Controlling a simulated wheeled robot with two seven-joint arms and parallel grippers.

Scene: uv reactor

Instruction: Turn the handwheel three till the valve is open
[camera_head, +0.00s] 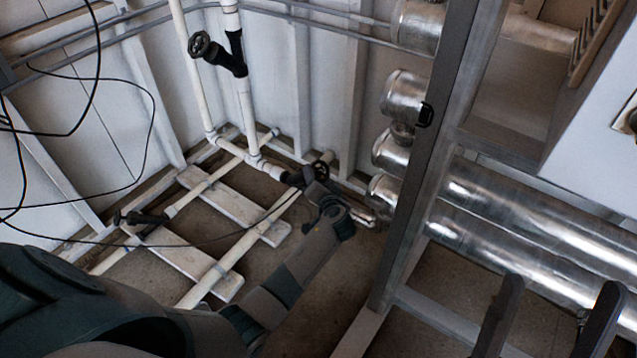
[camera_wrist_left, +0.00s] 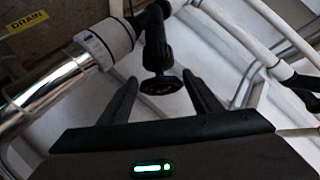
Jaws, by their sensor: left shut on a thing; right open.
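A black handwheel (camera_head: 316,172) sits on a black valve in the white pipework near the floor. In the left wrist view this handwheel (camera_wrist_left: 161,86) shows between the two fingers of my left gripper (camera_wrist_left: 162,95). My left gripper (camera_head: 320,188) is shut on the handwheel, though a gap to each finger seems visible from the wrist. The valve's inner state cannot be seen, and no number is readable on the wheel. My right gripper (camera_head: 553,300) is open and empty at the lower right, in front of the silver pipes.
Another black handwheel (camera_head: 200,44) is on the upright white pipe, and a black valve (camera_head: 140,217) lies at the left. A grey metal post (camera_head: 425,150) and thick silver pipes (camera_head: 530,215) stand at the right. Loose black cables (camera_head: 85,135) hang at the left.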

